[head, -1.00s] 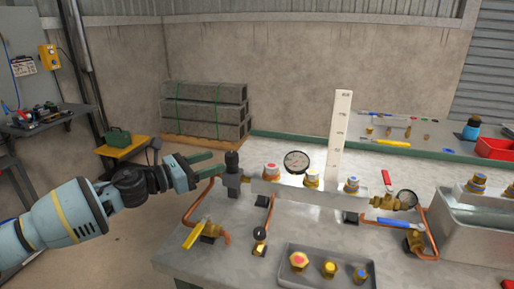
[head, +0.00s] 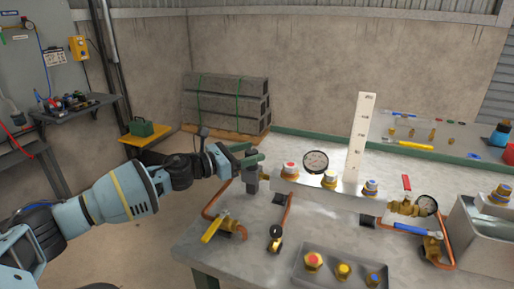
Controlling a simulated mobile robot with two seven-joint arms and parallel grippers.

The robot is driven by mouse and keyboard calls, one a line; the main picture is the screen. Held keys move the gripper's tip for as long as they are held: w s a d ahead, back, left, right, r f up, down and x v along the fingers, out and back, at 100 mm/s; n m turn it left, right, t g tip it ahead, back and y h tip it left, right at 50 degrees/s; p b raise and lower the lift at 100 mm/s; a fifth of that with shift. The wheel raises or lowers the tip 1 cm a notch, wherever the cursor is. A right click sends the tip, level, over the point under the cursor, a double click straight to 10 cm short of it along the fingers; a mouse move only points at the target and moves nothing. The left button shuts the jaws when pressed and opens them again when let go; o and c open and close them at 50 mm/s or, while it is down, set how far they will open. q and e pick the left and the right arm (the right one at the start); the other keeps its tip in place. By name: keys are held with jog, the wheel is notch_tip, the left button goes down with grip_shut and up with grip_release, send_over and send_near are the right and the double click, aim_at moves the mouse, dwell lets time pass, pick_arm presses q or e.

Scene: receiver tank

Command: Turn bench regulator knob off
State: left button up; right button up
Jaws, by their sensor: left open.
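My right gripper is not in view.
A round gauge (head: 316,162) and a tall white plate (head: 361,137) rise behind the manifold. A grey tray (head: 325,283) holds several fittings. Bench space behind the manifold is mostly clear.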

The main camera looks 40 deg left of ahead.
pick_arm(q)
jog(key=shift+x, duration=1.5)
jog(key=shift+p, duration=0.35)
jog(key=c, duration=1)
